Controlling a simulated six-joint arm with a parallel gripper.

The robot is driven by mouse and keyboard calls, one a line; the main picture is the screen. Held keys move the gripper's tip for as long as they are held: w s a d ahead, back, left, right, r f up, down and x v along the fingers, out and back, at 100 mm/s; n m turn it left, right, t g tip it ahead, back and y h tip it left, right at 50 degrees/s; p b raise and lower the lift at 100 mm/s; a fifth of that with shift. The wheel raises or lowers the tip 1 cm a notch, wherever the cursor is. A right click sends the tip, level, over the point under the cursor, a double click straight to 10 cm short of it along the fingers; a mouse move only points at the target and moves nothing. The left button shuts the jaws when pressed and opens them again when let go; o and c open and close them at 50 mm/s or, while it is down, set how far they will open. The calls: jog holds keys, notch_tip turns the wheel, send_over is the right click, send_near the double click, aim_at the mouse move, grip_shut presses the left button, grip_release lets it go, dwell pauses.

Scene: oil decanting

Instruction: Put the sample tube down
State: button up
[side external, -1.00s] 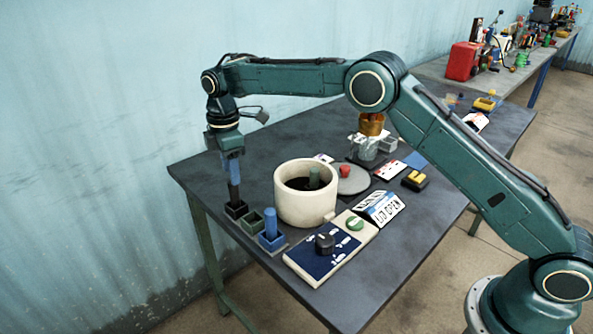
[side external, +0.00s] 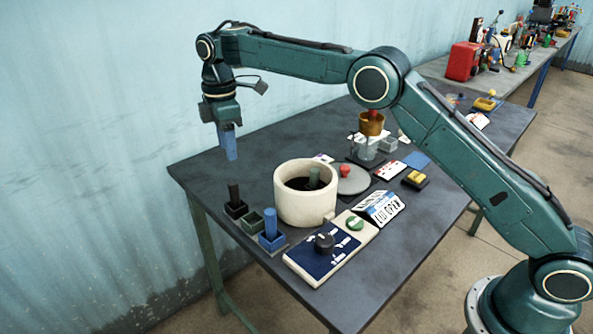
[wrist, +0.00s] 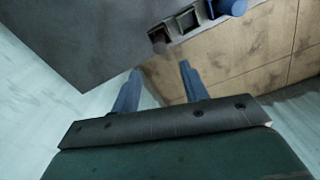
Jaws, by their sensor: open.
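A dark tube (side external: 234,194), which I take to be the sample tube, stands upright in the black holder (side external: 236,211) at the table's left corner. In the wrist view the dark tube (wrist: 158,38) shows end-on, beyond the fingertips. My gripper (side external: 231,157) is above the tube and clear of it. Its two blue fingers are apart, with nothing between them in the wrist view (wrist: 161,72). The tube's lower end is hidden inside the holder.
Beside it are an empty green holder (side external: 251,223) and a blue holder (side external: 272,246) with a blue tube (side external: 270,223). A control panel (side external: 320,258) lies in front.

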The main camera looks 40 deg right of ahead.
jog(key=s+d+r+m+t, duration=0.2)
jog(key=s+d+r+m, duration=0.25)
jog(key=s+r, duration=0.45)
jog(key=s+d+r+m+t, duration=0.1)
jog(key=s+d+r+m, duration=0.2)
jog(key=s+d+r, duration=0.55)
jog(key=s+d+f+m+t, duration=0.1)
jog(key=s+f+m, duration=0.2)
jog(key=s, duration=0.9)
jog(key=s+d+f+m+t, duration=0.1)
jog(key=s+f+m, duration=0.3)
jog(key=s, duration=0.9)
notch_tip(320, 180, down, 2)
jog(key=shift+d+f+t, duration=0.2)
jog(key=shift+d+t, duration=0.05)
jog(key=shift+t, duration=0.05)
